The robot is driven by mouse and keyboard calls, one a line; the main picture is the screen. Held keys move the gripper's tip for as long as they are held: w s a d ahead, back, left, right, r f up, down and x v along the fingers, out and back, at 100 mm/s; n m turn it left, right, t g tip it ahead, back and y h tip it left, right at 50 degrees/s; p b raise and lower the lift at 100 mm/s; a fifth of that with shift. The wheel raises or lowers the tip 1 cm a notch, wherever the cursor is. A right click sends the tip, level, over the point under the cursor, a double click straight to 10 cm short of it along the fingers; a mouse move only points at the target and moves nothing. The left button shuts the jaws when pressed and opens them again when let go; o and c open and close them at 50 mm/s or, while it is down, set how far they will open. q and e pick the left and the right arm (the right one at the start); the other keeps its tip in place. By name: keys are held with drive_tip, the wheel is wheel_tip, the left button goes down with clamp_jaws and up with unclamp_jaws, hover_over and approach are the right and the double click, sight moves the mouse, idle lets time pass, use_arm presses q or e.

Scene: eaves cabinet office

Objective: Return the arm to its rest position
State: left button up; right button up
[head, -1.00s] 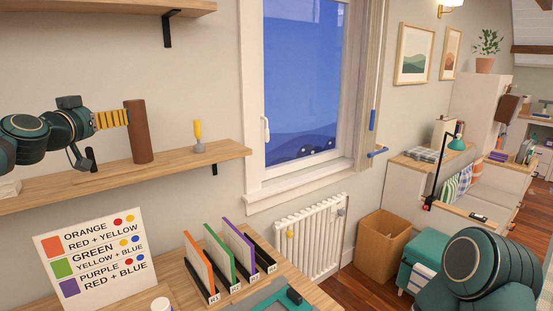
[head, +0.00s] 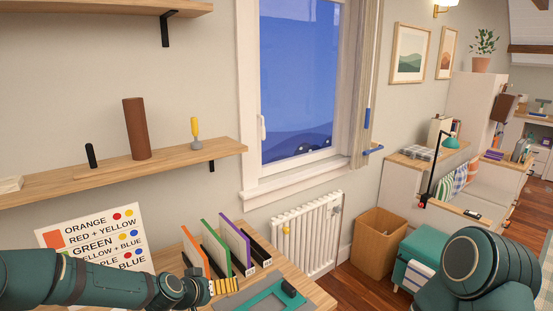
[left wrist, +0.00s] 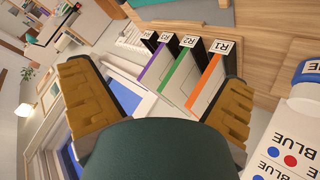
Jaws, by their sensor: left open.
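My left arm (head: 95,279) comes in low from the left in the head view, in front of the colour sign. My left gripper (head: 224,286) is over the desk near the colour panels, with its yellow fingers pointing right. In the left wrist view its two fingers (left wrist: 157,80) are spread apart with nothing held between them. A brown cylinder (head: 136,129) stands upright on the wall shelf, apart from the gripper. Teal links of my own body show at the lower right; my right gripper is not in view.
Orange, green and purple panels (head: 220,250) stand in labelled black holders just beyond the gripper. The colour sign (head: 130,215) is partly hidden behind my arm. A teal-framed tray (head: 262,303) lies right of the gripper. The wall shelf (head: 60,188) also holds a yellow-handled tool (head: 195,127).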

use_arm(q)
drive_tip(key=s+d+f+g, duration=0.2)
drive_tip(key=s+f, duration=0.3)
drive_tip(key=s, duration=0.3)
drive_tip(key=s+d+f+g+y, duration=0.1)
drive_tip(key=s+d+f+g, duration=0.1)
drive_tip(key=s+f, duration=0.4)
drive_tip(key=s+d+f+g, duration=0.2)
drive_tip(key=s+f, duration=0.4)
drive_tip(key=s, duration=0.6)
drive_tip(key=shift+f+n+g, duration=0.2)
drive_tip(key=shift+n+g, duration=0.1)
drive_tip(key=shift+n, duration=0.1)
drive_tip(key=shift+s+d, duration=0.1)
drive_tip(key=shift+c, duration=0.3)
